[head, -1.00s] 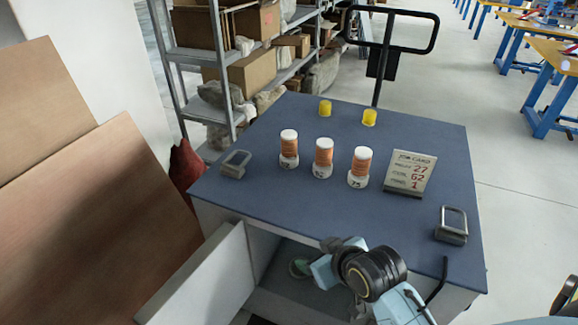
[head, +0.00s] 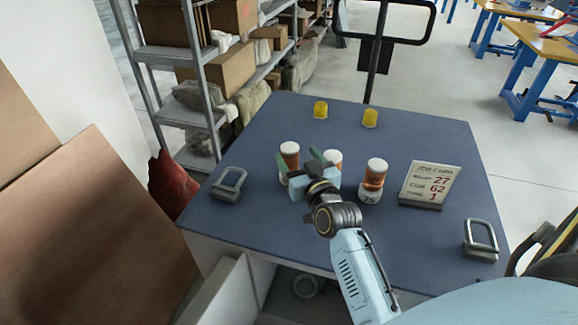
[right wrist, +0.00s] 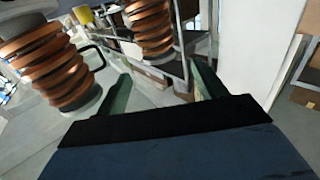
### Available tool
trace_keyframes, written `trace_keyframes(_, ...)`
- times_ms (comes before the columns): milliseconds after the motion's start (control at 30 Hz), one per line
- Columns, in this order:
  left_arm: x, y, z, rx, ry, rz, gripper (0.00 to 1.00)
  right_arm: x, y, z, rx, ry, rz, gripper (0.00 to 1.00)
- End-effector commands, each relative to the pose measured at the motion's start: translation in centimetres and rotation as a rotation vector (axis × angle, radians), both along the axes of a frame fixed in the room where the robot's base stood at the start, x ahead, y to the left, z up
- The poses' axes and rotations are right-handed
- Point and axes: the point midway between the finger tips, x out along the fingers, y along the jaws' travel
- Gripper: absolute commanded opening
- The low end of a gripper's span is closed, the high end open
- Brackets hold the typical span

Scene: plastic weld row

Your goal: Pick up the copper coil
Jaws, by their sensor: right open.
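Three copper coils with white caps and bases stand upright in a row on the dark blue cart top: a left one (head: 290,152), a middle one (head: 334,157) and a right one (head: 373,178). The right base carries a number like 75 or 25; my gripper hides the other bases. My right gripper (head: 299,157) is open and empty, its green fingers by the left and middle coils. In the right wrist view, one coil (right wrist: 152,28) shows ahead between the fingers, and a nearer coil (right wrist: 52,62) stands outside the left finger. My left gripper is out of view.
Two yellow parts (head: 320,110) (head: 370,118) sit at the back. Grey handles (head: 229,184) (head: 481,240) flank the cart top (head: 270,228). Its back middle is clear.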

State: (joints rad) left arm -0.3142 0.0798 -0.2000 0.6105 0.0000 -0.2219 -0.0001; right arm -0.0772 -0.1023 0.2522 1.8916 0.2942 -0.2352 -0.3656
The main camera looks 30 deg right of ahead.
Motion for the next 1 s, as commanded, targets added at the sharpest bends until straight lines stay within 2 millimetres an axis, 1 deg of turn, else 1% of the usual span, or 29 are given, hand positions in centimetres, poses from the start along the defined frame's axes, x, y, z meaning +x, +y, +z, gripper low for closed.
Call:
trace_keyframes(33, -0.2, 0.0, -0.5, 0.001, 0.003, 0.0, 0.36, 0.0, 0.0, -1.2, 0.0, 0.003, 0.001, 0.7)
trace_keyframes(100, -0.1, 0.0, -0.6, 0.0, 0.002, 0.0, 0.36, 0.2, -0.1, -2.0, -0.001, 0.0, 0.0, 0.7)
trace_keyframes(133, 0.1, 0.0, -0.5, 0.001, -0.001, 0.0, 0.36, 0.7, -0.1, -1.6, -0.002, -0.003, 0.0, 0.7)
trace_keyframes(200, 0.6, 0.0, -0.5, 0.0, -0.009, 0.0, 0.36, 1.3, -0.2, -1.6, -0.001, -0.001, 0.0, 0.7)
trace_keyframes(367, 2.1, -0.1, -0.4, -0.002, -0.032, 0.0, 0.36, 2.2, -0.4, -1.6, 0.0, -0.001, 0.001, 0.7)
trace_keyframes(467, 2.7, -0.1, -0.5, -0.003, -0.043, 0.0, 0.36, 3.5, -0.6, -1.5, 0.001, -0.002, 0.001, 0.7)
trace_keyframes(600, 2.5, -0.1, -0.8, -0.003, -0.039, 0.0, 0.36, 5.7, -1.1, -1.5, -0.001, -0.001, 0.001, 0.7)
trace_keyframes(700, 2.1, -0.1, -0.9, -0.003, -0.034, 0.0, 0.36, 6.8, -1.3, -1.6, -0.001, -0.001, 0.001, 0.7)
trace_keyframes(800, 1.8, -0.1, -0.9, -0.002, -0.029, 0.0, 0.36, 7.3, -1.4, -1.6, 0.0, 0.0, 0.001, 0.7)
trace_keyframes(1000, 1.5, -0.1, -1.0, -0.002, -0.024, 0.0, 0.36, 7.4, -1.4, -1.5, -0.001, 0.0, 0.001, 0.7)
